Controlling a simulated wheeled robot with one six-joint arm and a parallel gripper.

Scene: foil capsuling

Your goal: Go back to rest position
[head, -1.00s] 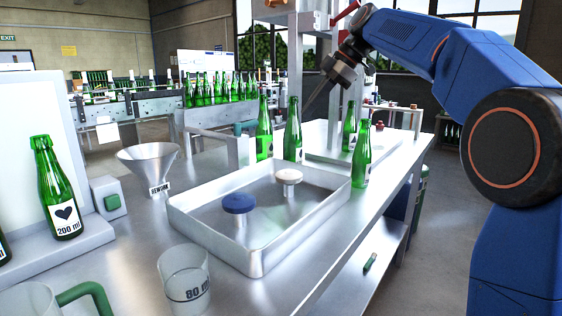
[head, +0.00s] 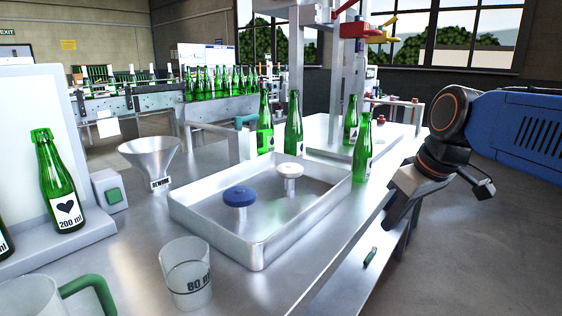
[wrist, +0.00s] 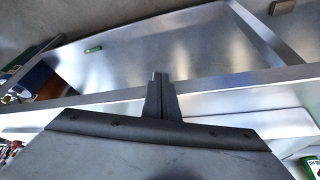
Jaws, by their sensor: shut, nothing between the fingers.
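My gripper (head: 390,226) is at the right in the head view, beside the right edge of the steel table (head: 338,258), pointing down and left. It holds nothing. In the wrist view its dark fingers (wrist: 158,88) are together, with the table's edge and a lower shelf (wrist: 150,55) behind them. My blue arm reaches in from the right of the head view.
A steel tray (head: 262,254) on the table holds a blue-topped stand (head: 239,196) and a white-topped stand (head: 290,171). Green bottles (head: 363,150) stand behind it. A funnel (head: 150,154) and a beaker (head: 187,280) are at left. A small green item (head: 370,256) lies on the shelf. Floor at right is clear.

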